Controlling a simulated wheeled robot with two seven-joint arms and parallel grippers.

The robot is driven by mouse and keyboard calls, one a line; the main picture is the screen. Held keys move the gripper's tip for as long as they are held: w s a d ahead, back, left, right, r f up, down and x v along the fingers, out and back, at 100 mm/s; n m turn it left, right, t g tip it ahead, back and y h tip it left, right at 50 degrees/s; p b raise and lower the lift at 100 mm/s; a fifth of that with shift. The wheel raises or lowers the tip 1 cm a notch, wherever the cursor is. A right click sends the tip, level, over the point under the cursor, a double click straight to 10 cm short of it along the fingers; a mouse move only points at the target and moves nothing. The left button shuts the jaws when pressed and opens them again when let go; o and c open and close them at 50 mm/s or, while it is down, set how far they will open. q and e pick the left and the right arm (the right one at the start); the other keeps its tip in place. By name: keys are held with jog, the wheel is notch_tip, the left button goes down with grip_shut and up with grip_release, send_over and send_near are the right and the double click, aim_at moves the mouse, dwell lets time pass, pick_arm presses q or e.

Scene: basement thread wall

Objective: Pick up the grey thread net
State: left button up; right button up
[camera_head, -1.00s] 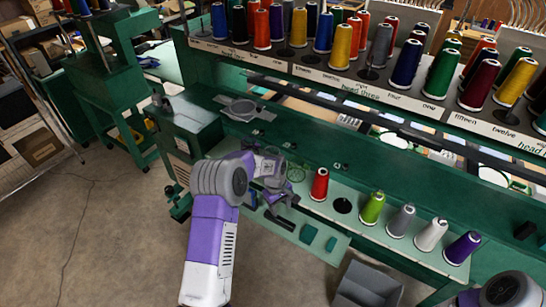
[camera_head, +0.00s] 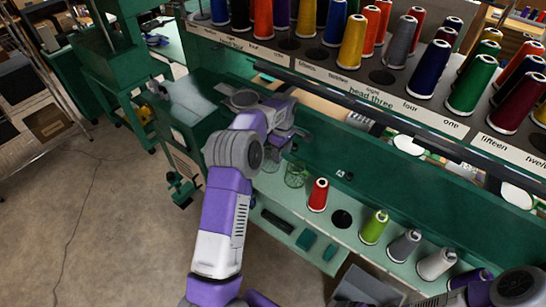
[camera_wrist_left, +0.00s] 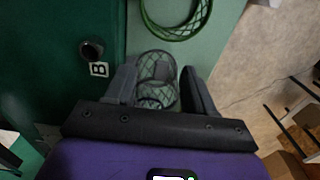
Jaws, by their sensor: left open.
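In the left wrist view a grey mesh thread net (camera_wrist_left: 157,68) stands on the pale green shelf, between the two fingers of my left gripper (camera_wrist_left: 160,82). The fingers are open, one on each side of it, and I cannot tell whether they touch it. A green thread net (camera_wrist_left: 176,18) is just beyond it. In the head view the green net (camera_head: 295,175) stands left of the red thread cone. My left gripper (camera_head: 284,143) is above and behind it there, and the arm largely hides the grey net.
The red cone (camera_head: 318,195) and lime cone (camera_head: 374,227) stand along the shelf (camera_head: 345,238), with more cones to the right. A rack (camera_head: 300,57) of many cones rises behind. A grey bin (camera_head: 366,289) is below the shelf.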

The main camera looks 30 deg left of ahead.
pick_arm(q)
notch_tip(320, 180, down, 5)
jog(key=shift+s+a, duration=0.1)
jog(key=shift+a, duration=0.05)
grip_shut()
dwell(0.4)
